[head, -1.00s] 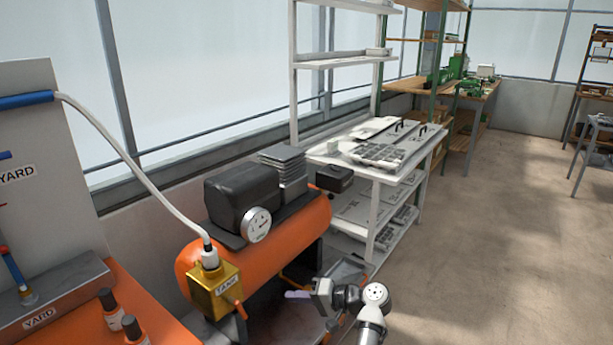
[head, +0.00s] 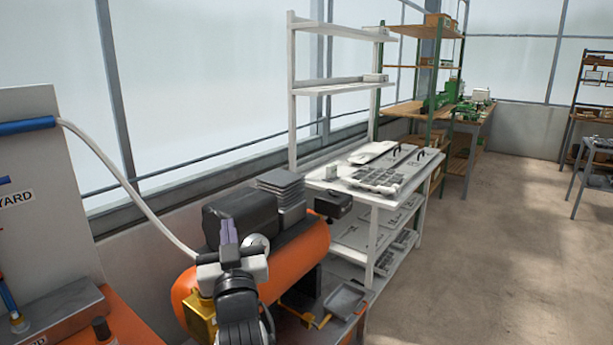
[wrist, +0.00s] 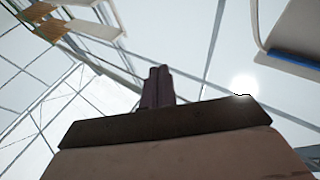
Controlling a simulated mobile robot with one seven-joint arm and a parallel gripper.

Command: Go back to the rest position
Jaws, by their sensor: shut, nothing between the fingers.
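My gripper (head: 229,232) is in the lower middle of the head view, raised in front of the orange compressor (head: 306,236). Its fingers point up and are together with nothing between them. The gripper and my arm hide part of the compressor's pressure gauge (head: 256,243) and part of the brass tank block (head: 201,318). In the wrist view my closed fingers (wrist: 157,87) point up toward the glazed roof, clear of any object.
A white hose (head: 128,184) runs from the grey panel (head: 30,125) on the left and passes behind my gripper. A white shelf rack (head: 372,235) with trays stands right of the compressor. A grey pan (head: 346,300) sits low in front. The floor (head: 490,240) at right is open.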

